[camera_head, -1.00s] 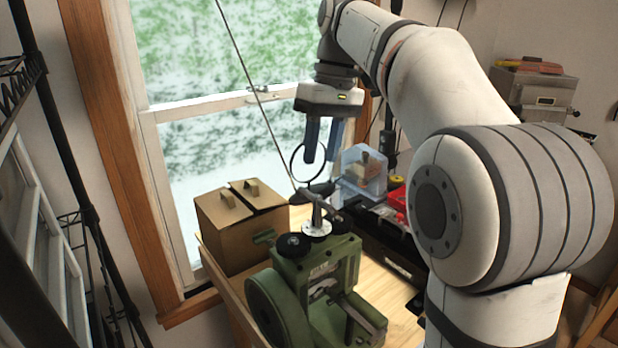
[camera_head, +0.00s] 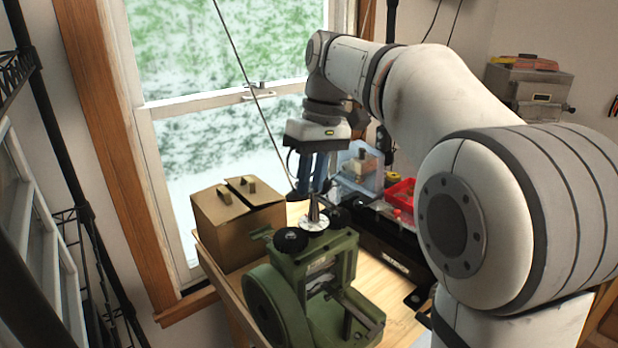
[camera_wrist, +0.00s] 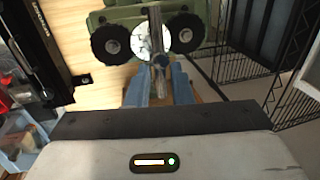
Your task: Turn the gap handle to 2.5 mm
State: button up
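The gap handle (camera_head: 314,208) is a grey metal bar on a post above a white round dial (camera_head: 312,223), on top of a green rolling mill (camera_head: 335,262). The dial's marks are too small to read. My gripper (camera_head: 312,188) points down just behind the handle, with its blue fingers apart. In the wrist view, the handle (camera_wrist: 157,55) runs from the dial (camera_wrist: 150,40) toward my gripper (camera_wrist: 160,82). Its near end lies between the two fingers, with a small gap seeming to show beside it. Contact cannot be made out.
Two black knobs (camera_wrist: 111,40) (camera_wrist: 184,34) flank the dial. A brown box (camera_head: 238,222) stands left of the mill on the wooden bench (camera_head: 401,318). A clear blue bin (camera_head: 360,168), a red tray (camera_head: 401,192) and a black case (camera_head: 385,245) lie behind and right. A window is behind.

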grip_shut()
jog(key=shift+a, duration=0.2)
jog(key=shift+w+d, duration=0.1)
jog(key=shift+d, duration=0.05)
jog(key=shift+m, duration=0.3)
jog(key=shift+d+f+m+t+p, duration=0.15)
jog(key=shift+m+p, duration=0.1)
jog(key=shift+m, duration=0.55)
jog(key=shift+d+m+t+p, duration=0.1)
jog(key=shift+m+p, duration=0.15)
jog(key=shift+m, duration=0.55)
jog(key=shift+d+f+m+t+p, duration=0.15)
jog(key=shift+m+p, duration=0.1)
jog(key=shift+m, duration=0.85)
